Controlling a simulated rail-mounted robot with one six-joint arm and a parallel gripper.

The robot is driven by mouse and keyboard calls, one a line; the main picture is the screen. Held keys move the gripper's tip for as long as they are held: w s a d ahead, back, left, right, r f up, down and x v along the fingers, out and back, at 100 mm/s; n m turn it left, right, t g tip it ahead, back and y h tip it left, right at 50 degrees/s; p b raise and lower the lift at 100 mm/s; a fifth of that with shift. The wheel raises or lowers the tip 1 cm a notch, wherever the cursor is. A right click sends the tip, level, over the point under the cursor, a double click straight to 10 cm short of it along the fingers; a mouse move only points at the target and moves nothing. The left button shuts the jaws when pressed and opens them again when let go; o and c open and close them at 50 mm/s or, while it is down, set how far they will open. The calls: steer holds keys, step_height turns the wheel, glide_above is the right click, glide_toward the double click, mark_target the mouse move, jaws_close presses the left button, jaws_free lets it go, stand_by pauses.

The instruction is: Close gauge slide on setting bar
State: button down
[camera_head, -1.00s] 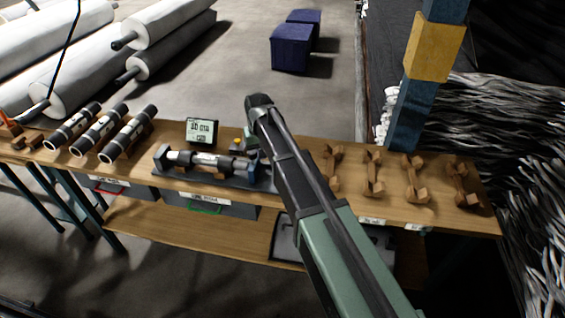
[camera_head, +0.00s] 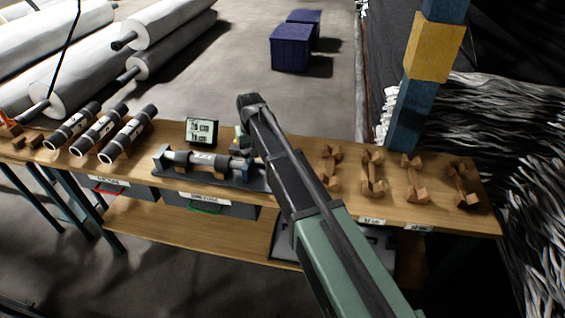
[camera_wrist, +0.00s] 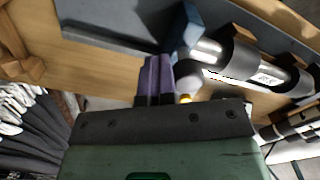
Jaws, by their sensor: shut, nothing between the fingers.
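The gauge has a dark grey base (camera_head: 225,181) on the bench, and the setting bar (camera_head: 203,159), grey with a white label, lies along it. The bar also shows in the wrist view (camera_wrist: 262,70). The blue gauge slide (camera_head: 239,170) is near the bar's right end; a blue block also shows in the wrist view (camera_wrist: 188,28) beside the bar. Whether slide and bar touch is unclear. My gripper (camera_wrist: 156,75) has purple fingers, shut and empty, close to the slide; contact is unclear. My arm hides the fingers in the head view.
A small digital display (camera_head: 201,132) stands behind the gauge. Several dark tubes (camera_head: 100,130) lie on the left of the bench (camera_head: 290,205). Several wooden cradles (camera_head: 372,174) stand empty on the right. A blue and yellow post (camera_head: 433,50) rises behind them.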

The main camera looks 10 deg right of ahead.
stand_by(0.3)
steer(key=shift+s+d, duration=0.35)
steer(key=shift+d, duration=0.55)
step_height(320, 180, up, 8)
steer(key=p, duration=0.8)
steer(key=s+d, duration=0.5)
steer(key=s, duration=0.7)
steer(key=s+d+m, duration=0.1)
steer(key=s+d, duration=0.3)
steer(key=s, duration=0.8)
steer(key=shift+s+d+m, duration=0.3)
steer(key=shift+s+d, duration=0.05)
steer(key=shift+d, duration=0.05)
